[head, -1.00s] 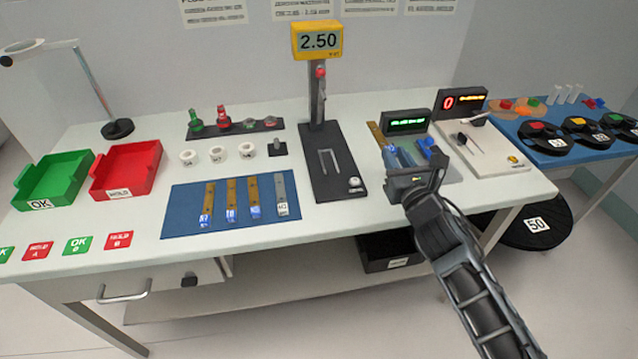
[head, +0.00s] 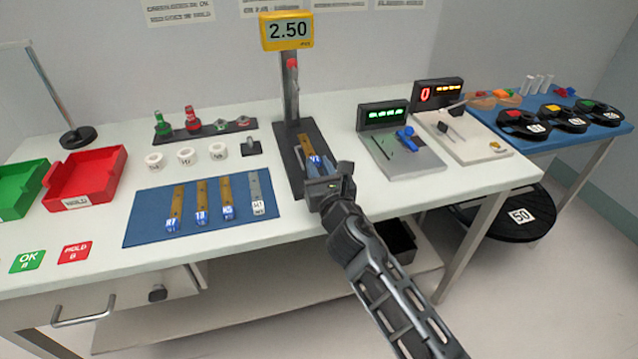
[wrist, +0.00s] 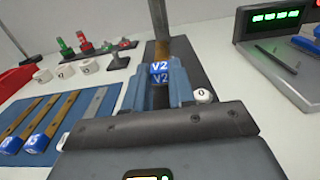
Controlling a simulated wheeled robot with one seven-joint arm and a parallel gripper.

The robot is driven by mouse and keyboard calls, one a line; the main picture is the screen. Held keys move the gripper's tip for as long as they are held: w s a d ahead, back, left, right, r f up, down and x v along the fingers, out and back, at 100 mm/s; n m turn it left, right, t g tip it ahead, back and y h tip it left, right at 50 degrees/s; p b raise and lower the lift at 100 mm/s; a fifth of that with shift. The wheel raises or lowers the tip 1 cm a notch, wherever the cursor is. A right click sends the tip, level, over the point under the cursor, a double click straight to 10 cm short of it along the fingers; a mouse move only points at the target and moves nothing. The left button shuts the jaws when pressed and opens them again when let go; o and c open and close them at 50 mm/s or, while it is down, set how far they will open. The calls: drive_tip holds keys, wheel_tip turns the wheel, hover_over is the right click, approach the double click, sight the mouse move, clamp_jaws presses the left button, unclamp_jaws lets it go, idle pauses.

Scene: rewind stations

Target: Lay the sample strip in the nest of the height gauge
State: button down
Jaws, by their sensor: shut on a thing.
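The height gauge has a black base (head: 287,178), an upright column and a yellow display (head: 287,30) reading 2.50. My gripper (head: 319,172) is over the near part of this base. It is shut on a brown sample strip (head: 306,142) with a blue V2 label. In the wrist view the V2 label (wrist: 160,72) sits between my gripper's blue fingers (wrist: 160,86), and the strip (wrist: 163,48) points away toward the gauge column. The nest is hidden by the strip and my gripper. I cannot tell whether the strip touches the base.
A blue mat (head: 150,220) with several labelled strips lies to the left. A grey device with a green display (head: 383,116) stands close on the right. A white knob (wrist: 203,96) is beside my gripper.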

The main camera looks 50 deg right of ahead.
drive_tip(key=shift+f+b, duration=0.75)
drive_tip(key=shift+f, duration=0.75)
drive_tip(key=shift+f+b, duration=0.35)
drive_tip(key=shift+f, duration=0.1)
drive_tip(key=shift+f, duration=0.1)
